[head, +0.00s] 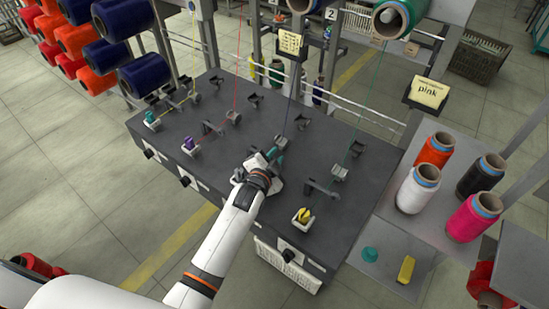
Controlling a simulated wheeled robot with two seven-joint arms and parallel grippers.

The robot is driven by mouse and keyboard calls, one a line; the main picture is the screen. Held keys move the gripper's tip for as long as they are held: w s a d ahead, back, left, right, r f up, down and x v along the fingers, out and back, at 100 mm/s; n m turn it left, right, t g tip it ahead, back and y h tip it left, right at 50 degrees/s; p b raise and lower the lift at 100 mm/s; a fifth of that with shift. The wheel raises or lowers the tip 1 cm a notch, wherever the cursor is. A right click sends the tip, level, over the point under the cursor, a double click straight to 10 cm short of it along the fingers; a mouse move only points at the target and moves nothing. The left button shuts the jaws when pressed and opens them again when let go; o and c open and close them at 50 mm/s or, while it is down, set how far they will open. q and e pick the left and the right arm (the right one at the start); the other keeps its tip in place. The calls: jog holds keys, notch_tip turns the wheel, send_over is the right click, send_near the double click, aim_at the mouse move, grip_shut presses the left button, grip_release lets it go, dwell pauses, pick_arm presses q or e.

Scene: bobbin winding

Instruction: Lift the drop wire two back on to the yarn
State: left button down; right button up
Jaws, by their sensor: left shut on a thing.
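My left gripper (268,163) reaches over the dark winding table (225,190) from the front. It is shut at the winding position in the middle of the row. What it holds is mostly hidden behind its own fingers; it appears to be the small grey drop wire there. A dark blue yarn (291,100) comes down from above to a grey guide (281,143) just beyond the fingertips. A small teal piece (271,154) shows beside the fingers. Whether the yarn touches the held part is too small to tell. My right gripper is not in view.
Red yarn (236,70) and green yarn (368,103) run down on either side. A winding head with a yellow bobbin (303,215) stands to the right of my gripper. Several cones, including a white one (417,187), stand on the right-hand shelf.

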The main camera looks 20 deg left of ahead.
pick_arm(q)
jog(key=r+n+p, duration=0.1)
jog(key=p, duration=0.2)
jog(key=r+n+g+h+p, duration=0.1)
jog(key=p, duration=0.2)
jog(key=shift+a+r+n, duration=0.1)
jog(key=shift+a+n, duration=0.15)
jog(key=shift+n, duration=0.05)
jog(key=shift+r+n+g+h+p, duration=0.2)
jog(key=shift+n+g+h+p, duration=0.1)
jog(key=shift+p, duration=0.05)
jog(key=shift+a+n, duration=0.1)
jog(key=shift+n, duration=0.3)
jog(key=shift+f, duration=0.1)
jog(key=c, duration=1.4)
grip_release()
jog(key=shift+o, duration=1)
jog(key=shift+w+r, duration=0.1)
jog(key=shift+r, duration=0.1)
jog(key=b+v, duration=0.1)
jog(key=v, duration=1.1)
jog(key=shift+a, duration=0.25)
